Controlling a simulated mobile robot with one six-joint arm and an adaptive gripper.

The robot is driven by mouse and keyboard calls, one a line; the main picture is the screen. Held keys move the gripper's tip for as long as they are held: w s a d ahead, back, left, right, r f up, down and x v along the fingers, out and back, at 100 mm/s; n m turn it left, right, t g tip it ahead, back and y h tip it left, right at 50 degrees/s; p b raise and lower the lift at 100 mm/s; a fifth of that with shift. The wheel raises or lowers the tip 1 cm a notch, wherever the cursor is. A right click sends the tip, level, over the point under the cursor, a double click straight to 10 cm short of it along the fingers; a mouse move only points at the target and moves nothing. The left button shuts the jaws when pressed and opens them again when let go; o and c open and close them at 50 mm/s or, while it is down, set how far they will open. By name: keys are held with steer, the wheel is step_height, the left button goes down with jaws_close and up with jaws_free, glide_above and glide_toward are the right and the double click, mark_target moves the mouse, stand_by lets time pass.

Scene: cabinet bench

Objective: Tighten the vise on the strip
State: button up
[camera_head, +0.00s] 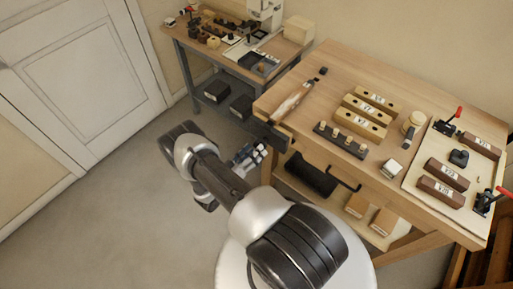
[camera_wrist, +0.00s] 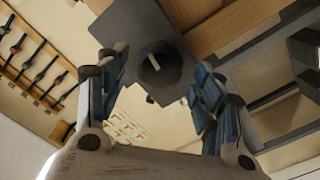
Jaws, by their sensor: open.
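The vise (camera_head: 266,131) is a dark block at the left front corner of the wooden bench. A pale strip (camera_head: 292,101) lies on the bench top just behind it; I cannot tell how it sits in the jaws. My gripper (camera_head: 249,156) is in front of and slightly below the vise. In the wrist view, my open gripper (camera_wrist: 158,72) has its blue-padded fingers on either side of a dark plate (camera_wrist: 145,32) with a round hub (camera_wrist: 158,68) and a light bar across it, apparently the vise's screw end. The fingers appear apart from the hub.
The bench top (camera_head: 330,75) carries brass-coloured blocks (camera_head: 367,112), a dark peg rack (camera_head: 340,140) and a white board (camera_head: 420,160) with brown blocks and red-handled clamps. A second bench (camera_head: 205,58) stands behind left. Floor at left is clear.

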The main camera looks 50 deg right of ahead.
steer(key=a, duration=0.5)
steer(key=shift+s, duration=0.2)
stand_by(0.3)
